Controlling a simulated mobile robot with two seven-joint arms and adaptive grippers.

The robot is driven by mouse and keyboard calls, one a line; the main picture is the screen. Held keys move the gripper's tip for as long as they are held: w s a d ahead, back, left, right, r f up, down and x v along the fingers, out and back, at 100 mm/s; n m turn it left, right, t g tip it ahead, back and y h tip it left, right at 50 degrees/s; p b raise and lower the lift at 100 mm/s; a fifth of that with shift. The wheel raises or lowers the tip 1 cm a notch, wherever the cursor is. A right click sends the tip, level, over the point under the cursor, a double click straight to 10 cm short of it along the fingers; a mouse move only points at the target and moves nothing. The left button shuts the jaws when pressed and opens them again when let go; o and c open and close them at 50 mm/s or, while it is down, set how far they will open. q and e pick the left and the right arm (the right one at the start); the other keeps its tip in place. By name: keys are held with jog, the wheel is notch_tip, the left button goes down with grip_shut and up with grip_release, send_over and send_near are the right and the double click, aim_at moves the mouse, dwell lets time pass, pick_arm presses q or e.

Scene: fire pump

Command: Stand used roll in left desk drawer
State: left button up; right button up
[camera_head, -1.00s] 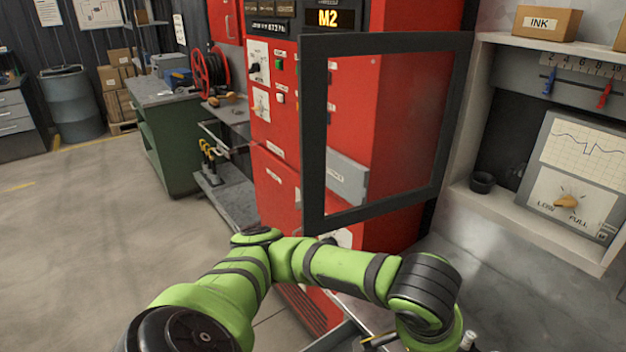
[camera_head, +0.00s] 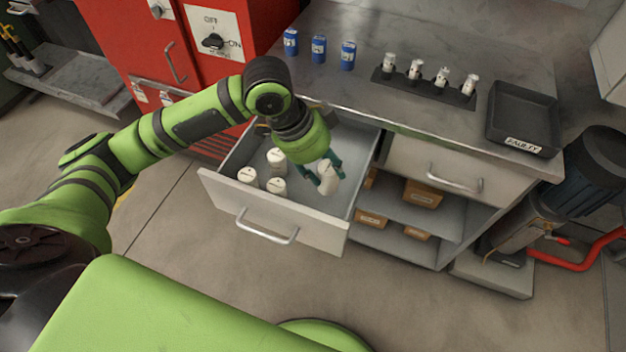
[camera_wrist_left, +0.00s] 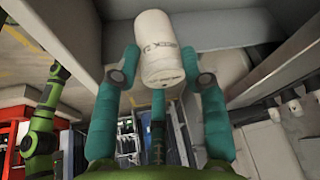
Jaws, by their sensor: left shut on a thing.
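The left desk drawer (camera_head: 229,192) is pulled open under the counter. Several white rolls are in view: three stand in the drawer's left part, one (camera_head: 277,158) towards the back, one (camera_head: 247,177) at the left and one (camera_head: 276,188) near the front. My left gripper (camera_head: 326,177) is over the drawer's right part, shut on another white roll (camera_head: 327,180). In the left wrist view this roll (camera_wrist_left: 166,50) has dark print and sits between the teal fingers (camera_wrist_left: 164,80). Whether its lower end touches the drawer floor I cannot tell. My right gripper is not in view.
On the counter (camera_head: 420,122) stand several blue cans (camera_head: 319,48), a black rack (camera_head: 424,88) with small white-topped items and a black FAULTY tray (camera_head: 522,118). A closed drawer (camera_head: 448,172) and shelves with cardboard boxes (camera_head: 423,193) are to the right.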

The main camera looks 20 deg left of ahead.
aim_at(322, 192)
pick_arm(q)
notch_tip(322, 192, down, 9)
jog(key=shift+s+r+b, duration=0.1)
jog(key=shift+r+b, duration=0.05)
jog(key=shift+b, duration=0.2)
jog(key=o, duration=1.2)
jog(key=p+v, duration=0.1)
jog(key=v, duration=1.1)
jog(key=shift+r, duration=0.1)
